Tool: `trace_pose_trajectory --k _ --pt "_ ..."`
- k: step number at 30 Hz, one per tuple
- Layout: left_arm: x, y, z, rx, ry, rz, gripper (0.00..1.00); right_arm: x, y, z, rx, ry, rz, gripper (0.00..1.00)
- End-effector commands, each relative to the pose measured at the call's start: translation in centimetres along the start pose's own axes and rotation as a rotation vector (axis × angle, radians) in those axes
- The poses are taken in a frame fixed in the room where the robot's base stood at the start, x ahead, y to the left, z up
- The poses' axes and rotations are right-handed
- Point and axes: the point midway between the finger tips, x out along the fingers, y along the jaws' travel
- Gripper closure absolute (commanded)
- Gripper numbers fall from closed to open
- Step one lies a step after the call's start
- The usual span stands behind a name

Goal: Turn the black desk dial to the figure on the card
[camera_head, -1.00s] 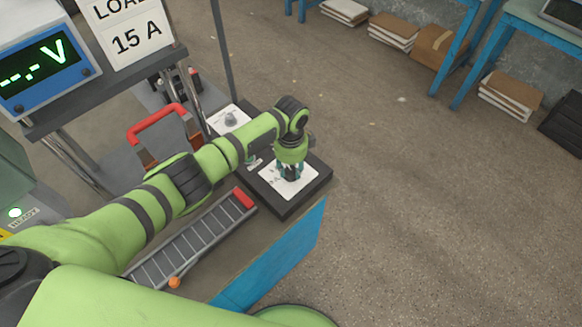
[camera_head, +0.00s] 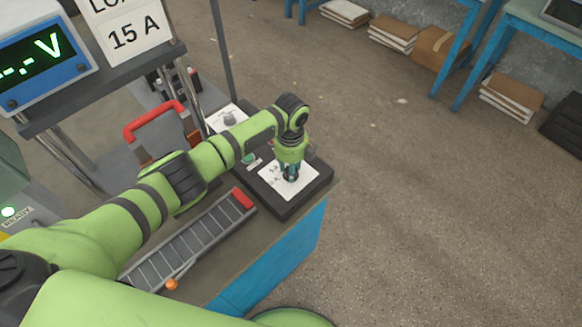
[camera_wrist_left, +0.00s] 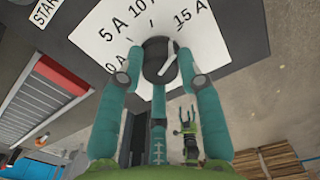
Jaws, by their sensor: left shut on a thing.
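The white card (camera_head: 134,38) in the head view reads 15 A below a partly cut-off word. The black desk dial (camera_wrist_left: 156,58) sits on a white scale plate (camera_wrist_left: 98,48) marked with 5 A, 10 and 15 A; a further mark at left is partly covered. My left gripper (camera_wrist_left: 158,75) is shut around the dial; it also shows in the head view (camera_head: 291,174), pointing down. The dial's white pointer line slants to the upper right, toward the 15 A side. My right gripper (camera_wrist_left: 188,122) appears small in the wrist view, fingers apart, away from the dial.
A meter (camera_head: 40,60) shows dashes and V. A red-handled switch (camera_head: 153,120) and a grey ribbed strip (camera_head: 190,240) with a red end lie beside my left arm. A small knob panel (camera_head: 228,118) is behind it.

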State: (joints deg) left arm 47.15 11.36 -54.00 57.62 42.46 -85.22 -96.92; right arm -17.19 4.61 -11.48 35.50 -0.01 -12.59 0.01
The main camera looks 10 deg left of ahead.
Motion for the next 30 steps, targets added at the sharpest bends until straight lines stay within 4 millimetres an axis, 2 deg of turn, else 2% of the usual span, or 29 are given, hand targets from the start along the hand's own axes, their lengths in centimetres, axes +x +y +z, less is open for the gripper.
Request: trace_pose_trajectory --k 9,21,22,23,30 --pt "0.07 0.18 0.26 0.067 -0.005 0.005 0.96 0.2 -0.04 0.04 0.0 0.0 -0.001 0.39" --pt "0.01 0.12 0.3 0.073 -0.006 0.003 0.96 0.19 -0.05 0.03 0.001 0.0 -0.001 0.39" --pt "0.0 0.12 0.3 0.073 -0.006 0.003 0.52 0.19 -0.05 0.03 0.001 0.0 -0.001 0.39" --pt "0.0 0.11 0.29 0.072 -0.006 0.003 0.4 0.19 -0.05 0.03 0.001 0.0 -0.001 0.39" --pt "-0.03 0.01 0.14 0.072 -0.003 0.0 0.4 0.19 -0.09 0.02 0.001 0.0 -0.001 0.39"
